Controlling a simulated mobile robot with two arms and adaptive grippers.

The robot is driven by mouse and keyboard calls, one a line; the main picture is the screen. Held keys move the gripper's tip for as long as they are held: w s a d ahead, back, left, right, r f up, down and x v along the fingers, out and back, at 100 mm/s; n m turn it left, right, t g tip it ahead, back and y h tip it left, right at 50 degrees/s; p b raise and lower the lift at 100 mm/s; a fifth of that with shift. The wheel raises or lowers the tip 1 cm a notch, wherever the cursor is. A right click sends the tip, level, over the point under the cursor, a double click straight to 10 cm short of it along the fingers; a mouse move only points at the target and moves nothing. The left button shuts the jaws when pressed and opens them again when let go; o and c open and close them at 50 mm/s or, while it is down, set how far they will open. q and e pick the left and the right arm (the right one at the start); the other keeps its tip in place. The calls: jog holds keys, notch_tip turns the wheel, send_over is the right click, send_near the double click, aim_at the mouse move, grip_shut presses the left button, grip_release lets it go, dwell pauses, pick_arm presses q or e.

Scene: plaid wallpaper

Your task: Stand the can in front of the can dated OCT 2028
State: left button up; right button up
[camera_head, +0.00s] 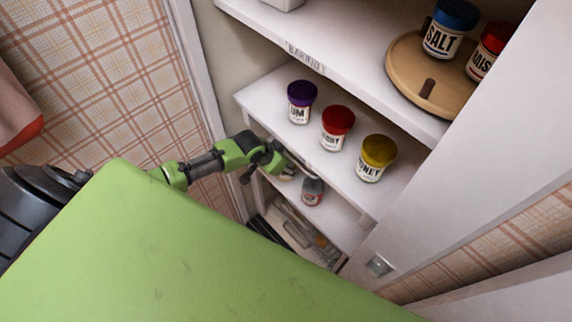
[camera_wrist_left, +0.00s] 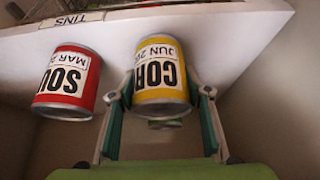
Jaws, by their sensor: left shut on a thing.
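My left gripper (camera_wrist_left: 160,94) has its fingers on either side of a yellow can (camera_wrist_left: 160,82) and is shut on it. The can's label reads "COR" and "JUN 20", upside down, with the rest cut off. A red can (camera_wrist_left: 68,84), labelled "SOU" and "MAR 2", stands to its left in the wrist view, apart from the gripper. In the head view my left gripper (camera_head: 285,168) reaches into the lower shelf, beside a can with a grey top and red label (camera_head: 312,191). The held can is not clear there. No OCT 2028 date is readable. My right gripper is out of view.
The middle shelf (camera_head: 262,97) above my gripper holds purple-, red- and yellow-lidded jars (camera_head: 375,158). A round wooden tray (camera_head: 405,72) with a salt jar is higher up. A "TINS" label (camera_wrist_left: 72,20) marks the shelf edge. A cabinet side wall stands close on the left.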

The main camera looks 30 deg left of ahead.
pick_arm(q)
jog(key=shift+f, duration=0.1)
jog(key=o, duration=1.3)
jog(key=shift+f, duration=0.1)
jog(key=shift+o, duration=0.2)
jog(key=shift+s+a+r, duration=0.1)
jog(key=shift+r, duration=0.35)
jog(key=p+v, duration=0.1)
jog(key=v, duration=1)
jog(key=shift+r+p, duration=0.15)
jog(key=shift+p, duration=0.15)
jog(key=shift+s, duration=0.15)
